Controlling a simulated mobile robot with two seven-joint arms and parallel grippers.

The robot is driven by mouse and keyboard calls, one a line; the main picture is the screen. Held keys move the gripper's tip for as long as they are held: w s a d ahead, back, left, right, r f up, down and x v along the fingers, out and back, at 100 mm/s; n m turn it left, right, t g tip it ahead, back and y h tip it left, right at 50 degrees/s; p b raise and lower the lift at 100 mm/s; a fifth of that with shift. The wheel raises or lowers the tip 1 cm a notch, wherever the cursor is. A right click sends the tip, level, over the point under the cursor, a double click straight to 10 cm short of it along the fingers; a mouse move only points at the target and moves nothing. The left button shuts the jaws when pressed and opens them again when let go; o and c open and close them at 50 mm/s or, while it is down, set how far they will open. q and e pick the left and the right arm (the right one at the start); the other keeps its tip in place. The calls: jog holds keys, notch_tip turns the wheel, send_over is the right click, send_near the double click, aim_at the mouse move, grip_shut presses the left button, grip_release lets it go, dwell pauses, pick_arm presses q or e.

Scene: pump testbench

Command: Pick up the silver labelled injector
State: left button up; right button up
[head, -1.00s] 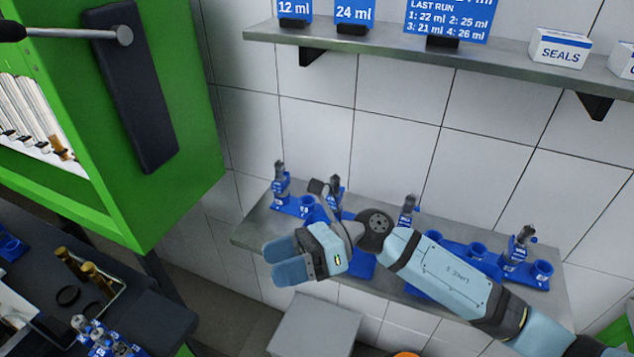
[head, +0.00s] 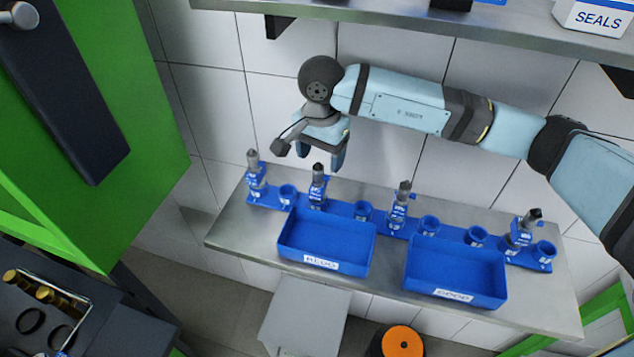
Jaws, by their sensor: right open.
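Several silver injectors with blue labels stand upright in blue holders along the metal shelf: one at far left (head: 254,172), a second (head: 318,187), a third (head: 401,206) and one at far right (head: 524,228). The label text on them is too small to read. My right gripper (head: 322,158) points down with its fingers apart and empty. It appears just above the second injector from the left; the exact gap to it cannot be told. My left gripper is not in view.
Empty blue cups stand between the injectors. Two empty blue trays, one labelled REDO (head: 325,240) and one apparently GOOD (head: 455,272), sit at the shelf's front. An upper shelf (head: 400,22) with a SEALS box (head: 594,18) overhangs. A green cabinet (head: 160,150) stands left.

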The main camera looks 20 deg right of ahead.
aim_at(321, 167)
notch_tip(321, 167, down, 4)
jog(key=shift+f+p, duration=0.2)
jog(key=shift+p, duration=0.35)
jog(key=c, duration=1.2)
jog(key=shift+w, duration=0.1)
jog(key=shift+c, duration=0.3)
jog(key=shift+r, duration=0.1)
